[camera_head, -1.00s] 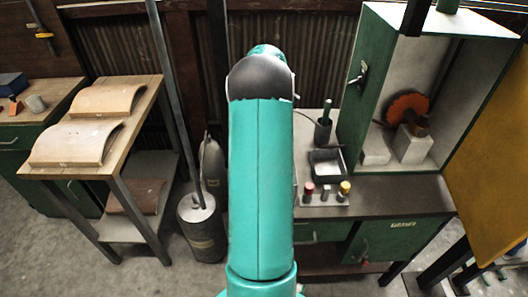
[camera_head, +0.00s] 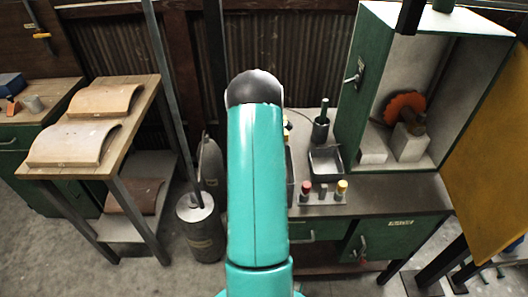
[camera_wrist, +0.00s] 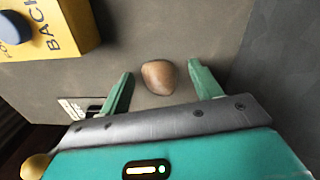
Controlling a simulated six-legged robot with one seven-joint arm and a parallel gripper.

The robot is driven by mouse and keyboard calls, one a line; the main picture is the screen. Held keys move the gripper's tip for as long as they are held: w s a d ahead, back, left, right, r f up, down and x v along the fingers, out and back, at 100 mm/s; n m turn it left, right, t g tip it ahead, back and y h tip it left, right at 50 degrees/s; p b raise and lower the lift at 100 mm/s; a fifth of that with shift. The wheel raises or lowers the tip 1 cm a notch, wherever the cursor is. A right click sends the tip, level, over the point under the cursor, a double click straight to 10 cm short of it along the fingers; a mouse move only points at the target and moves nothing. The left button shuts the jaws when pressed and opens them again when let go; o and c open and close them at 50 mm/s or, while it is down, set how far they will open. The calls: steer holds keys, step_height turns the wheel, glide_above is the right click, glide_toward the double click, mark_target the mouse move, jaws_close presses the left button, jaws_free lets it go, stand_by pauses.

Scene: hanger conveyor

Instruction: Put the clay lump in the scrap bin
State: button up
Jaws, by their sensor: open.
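A smooth brown lump, which looks like the clay lump (camera_wrist: 158,77), lies on a grey-brown surface in the wrist view. My gripper (camera_wrist: 160,69) is open, with one green finger on each side of the lump. Gaps show between the lump and both fingers. In the head view my arm hides the gripper and the lump.
A yellow box (camera_wrist: 75,25) with dark lettering is at upper left in the wrist view. On the bench (camera_head: 400,195) are a black tray (camera_head: 326,162), small capped bottles (camera_head: 342,189) and a green cabinet (camera_head: 350,120). A wooden table (camera_head: 150,100) holds curved moulds.

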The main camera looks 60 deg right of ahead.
steer(key=shift+r, duration=0.1)
steer(key=c, duration=1.2)
